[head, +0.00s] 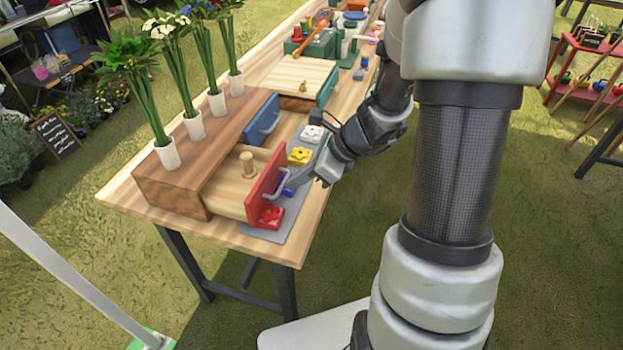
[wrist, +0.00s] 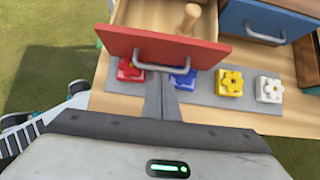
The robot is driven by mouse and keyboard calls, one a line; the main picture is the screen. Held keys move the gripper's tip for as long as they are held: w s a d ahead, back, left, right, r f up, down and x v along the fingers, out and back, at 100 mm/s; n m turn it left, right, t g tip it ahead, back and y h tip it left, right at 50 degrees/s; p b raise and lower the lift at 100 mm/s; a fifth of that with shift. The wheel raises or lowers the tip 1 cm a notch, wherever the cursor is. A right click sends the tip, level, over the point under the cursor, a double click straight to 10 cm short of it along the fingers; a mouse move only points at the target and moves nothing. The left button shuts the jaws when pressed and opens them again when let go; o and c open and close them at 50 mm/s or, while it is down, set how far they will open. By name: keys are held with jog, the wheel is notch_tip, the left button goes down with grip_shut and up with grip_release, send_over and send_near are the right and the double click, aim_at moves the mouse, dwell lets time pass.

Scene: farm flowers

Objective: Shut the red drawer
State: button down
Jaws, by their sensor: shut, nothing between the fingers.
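The red drawer (head: 265,184) stands pulled out of the wooden cabinet (head: 160,190), with a wooden peg (head: 248,165) inside it. In the wrist view its red front (wrist: 165,46) and grey handle (wrist: 168,65) face me. In the head view my gripper (head: 290,184) is at the outer side of the red front.
A grey strip (wrist: 208,92) with red, blue, yellow and white flower-shaped pieces lies on the table under the drawers. Several white flower vases (head: 194,125) stand on the cabinet. Grass lies beyond the table edge.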

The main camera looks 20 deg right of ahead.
jog(key=shift+w+a, duration=0.1)
jog(key=shift+a, duration=0.1)
jog(key=w+a, duration=0.2)
jog(key=a, duration=0.1)
jog(key=w+a, duration=0.2)
jog(key=a, duration=0.1)
jog(key=w+a+p, duration=0.1)
jog(key=w+a, duration=0.2)
jog(key=shift+a, duration=0.3)
jog(key=shift+d+r, duration=0.1)
